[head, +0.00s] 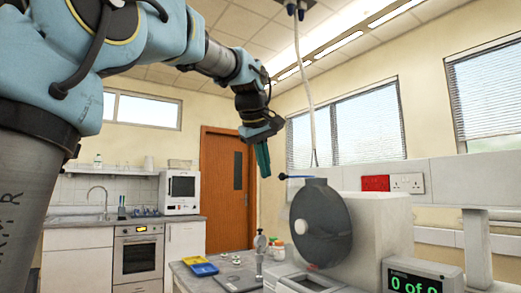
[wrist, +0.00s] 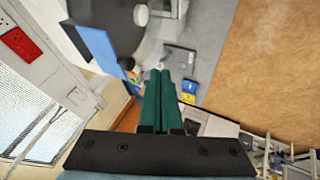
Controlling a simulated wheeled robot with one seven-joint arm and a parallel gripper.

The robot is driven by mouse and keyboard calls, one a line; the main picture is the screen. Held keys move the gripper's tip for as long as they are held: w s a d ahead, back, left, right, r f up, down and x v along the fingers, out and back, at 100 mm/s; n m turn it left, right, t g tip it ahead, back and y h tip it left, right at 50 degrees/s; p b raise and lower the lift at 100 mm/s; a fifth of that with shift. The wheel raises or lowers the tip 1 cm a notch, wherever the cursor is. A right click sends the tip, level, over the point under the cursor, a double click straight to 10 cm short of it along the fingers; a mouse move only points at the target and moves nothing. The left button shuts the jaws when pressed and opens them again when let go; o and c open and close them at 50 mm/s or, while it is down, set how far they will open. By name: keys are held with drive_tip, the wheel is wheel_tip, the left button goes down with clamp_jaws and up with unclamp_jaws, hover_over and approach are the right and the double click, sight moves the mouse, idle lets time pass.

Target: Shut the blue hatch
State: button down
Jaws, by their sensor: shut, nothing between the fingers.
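The blue hatch (head: 297,177) shows nearly edge-on in the head view, as a thin blue strip sticking out to the left at the top of the dark round drum (head: 320,222). It stands open. In the wrist view the hatch (wrist: 97,45) is a blue slab left of and above the fingertips, beside the dark drum (wrist: 125,20). My gripper (head: 264,172) points down, left of the hatch and apart from it. Its green fingers (wrist: 158,75) are together with nothing between them. The opening under the hatch is hidden.
The pale machine body (head: 378,225) stands right of the drum, with a display (head: 422,280) in front. A yellow tray (head: 193,260), a blue tray (head: 204,269) and small bottles (head: 277,247) are on the bench. The air left of the hatch is clear apart from my arm.

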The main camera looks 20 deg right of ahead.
drive_tip(key=shift+w+d+p, duration=0.15)
drive_tip(key=shift+d+p, duration=0.05)
drive_tip(key=shift+d, duration=0.6)
drive_tip(key=shift+w+d+p, duration=0.1)
drive_tip(key=shift+d+p, duration=0.05)
drive_tip(key=shift+d, duration=0.65)
drive_tip(key=d+p, duration=0.1)
drive_tip(key=d, duration=0.1)
drive_tip(key=w+d+p, duration=0.1)
drive_tip(key=d+p, duration=0.1)
drive_tip(key=d, duration=0.1)
drive_tip(key=shift+r+p, duration=0.2)
drive_tip(key=shift+p, duration=0.1)
drive_tip(key=shift+d+f, duration=0.15)
drive_tip(key=shift+d, duration=0.3)
